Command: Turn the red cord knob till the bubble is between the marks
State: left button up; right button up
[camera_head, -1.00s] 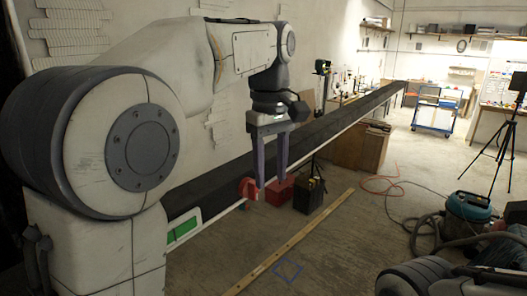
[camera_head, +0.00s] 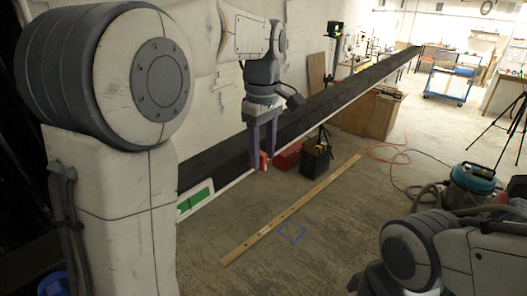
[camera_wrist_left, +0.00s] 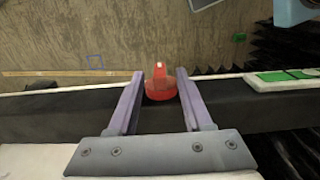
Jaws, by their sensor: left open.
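The red knob (camera_head: 263,159) sits on the front edge of a long dark ledge along the wall. It also shows in the left wrist view (camera_wrist_left: 161,86), with a pale mark on its top. My left gripper (camera_head: 261,162) is open, its two fingers on either side of the knob with gaps visible in the wrist view (camera_wrist_left: 160,75). A white panel with a green window (camera_head: 196,200) is on the ledge nearer to me; it also shows at the right of the wrist view (camera_wrist_left: 285,77). I cannot make out a bubble or marks. My right gripper is not visible.
A black box (camera_head: 315,158) and a red box (camera_head: 287,156) stand on the floor beyond the knob. A wooden strip (camera_head: 292,210) and blue tape square (camera_head: 291,232) lie on the floor. A teal vacuum (camera_head: 473,183) stands right, above my right arm.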

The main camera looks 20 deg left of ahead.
pick_arm(q)
jog(key=shift+f, duration=0.45)
jog(key=shift+c, duration=0.3)
grip_shut()
jog(key=shift+f+b, duration=0.15)
jog(key=shift+b, duration=0.35)
jog(key=t+h+b, duration=0.1)
jog(key=t+b, duration=0.2)
jog(key=b, duration=0.3)
jog(key=s+t+h+b, duration=0.1)
jog(key=t+b, duration=0.2)
jog(key=b, duration=0.4)
jog(key=f+t+h+b, duration=0.1)
jog(key=t+b, duration=0.1)
jog(key=b, duration=0.5)
jog(key=shift+s+a+t, duration=0.2)
jog(key=shift+a+t, duration=0.05)
jog(key=shift+t, duration=0.15)
jog(key=shift+r+b, duration=0.2)
jog(key=shift+b, duration=0.7)
jog(key=shift+t, duration=0.3)
jog(key=shift+r, duration=0.1)
